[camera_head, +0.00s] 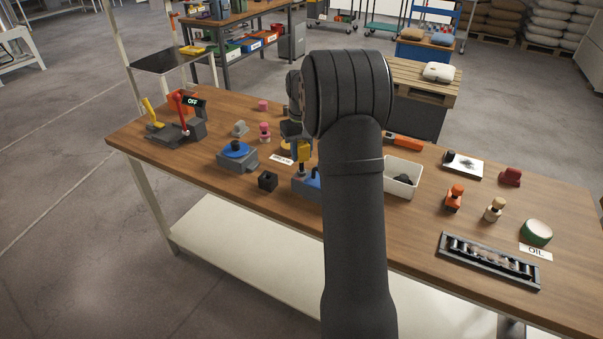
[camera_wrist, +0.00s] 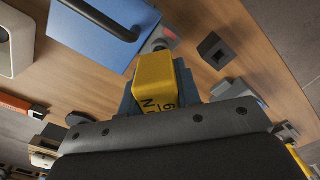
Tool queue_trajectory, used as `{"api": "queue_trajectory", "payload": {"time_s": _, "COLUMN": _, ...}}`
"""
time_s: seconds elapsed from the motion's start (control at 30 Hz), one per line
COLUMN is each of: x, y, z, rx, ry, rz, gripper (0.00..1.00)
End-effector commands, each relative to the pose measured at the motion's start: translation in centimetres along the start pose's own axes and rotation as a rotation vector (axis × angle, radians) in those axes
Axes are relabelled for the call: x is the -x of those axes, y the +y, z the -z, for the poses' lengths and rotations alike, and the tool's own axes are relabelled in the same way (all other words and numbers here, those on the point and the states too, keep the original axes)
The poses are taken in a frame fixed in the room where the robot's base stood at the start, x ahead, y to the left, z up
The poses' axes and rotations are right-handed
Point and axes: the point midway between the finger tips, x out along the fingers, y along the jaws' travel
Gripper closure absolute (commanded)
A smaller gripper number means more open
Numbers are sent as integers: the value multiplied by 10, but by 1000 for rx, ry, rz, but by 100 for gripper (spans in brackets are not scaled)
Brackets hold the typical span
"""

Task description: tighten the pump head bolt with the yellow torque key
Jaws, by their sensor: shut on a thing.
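My gripper (camera_head: 298,132) is shut on the yellow torque key (camera_head: 304,151) above the workbench. In the wrist view the yellow key (camera_wrist: 156,78) sits between the fingers, with dark lettering partly showing, "6" and "N". Below it in the head view is a blue and grey unit (camera_head: 304,184), partly hidden by my arm, which looks like the pump. In the wrist view it appears as a blue block (camera_wrist: 85,32) with a black handle. A grey round part (camera_wrist: 160,36) shows just past the key, at the block's edge. Whether the key touches the bolt cannot be seen.
A black block with a square hole (camera_head: 268,181) stands just left of the blue unit. A grey box with a blue knob (camera_head: 237,154) is farther left. A white bin (camera_head: 402,177) stands to the right. A lever device marked OFF (camera_head: 180,128) is at the far left.

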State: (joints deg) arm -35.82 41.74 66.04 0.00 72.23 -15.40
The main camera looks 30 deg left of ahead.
Motion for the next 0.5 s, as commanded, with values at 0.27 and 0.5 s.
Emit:
{"api": "queue_trajectory", "payload": {"time_s": 0.27, "x": 0, "y": 0, "z": 0, "rx": -111, "ry": 1, "rz": 0, "gripper": 100}}
{"api": "queue_trajectory", "payload": {"time_s": 0.5, "x": 0, "y": 0, "z": 0, "rx": -132, "ry": 1, "rz": 0, "gripper": 100}}
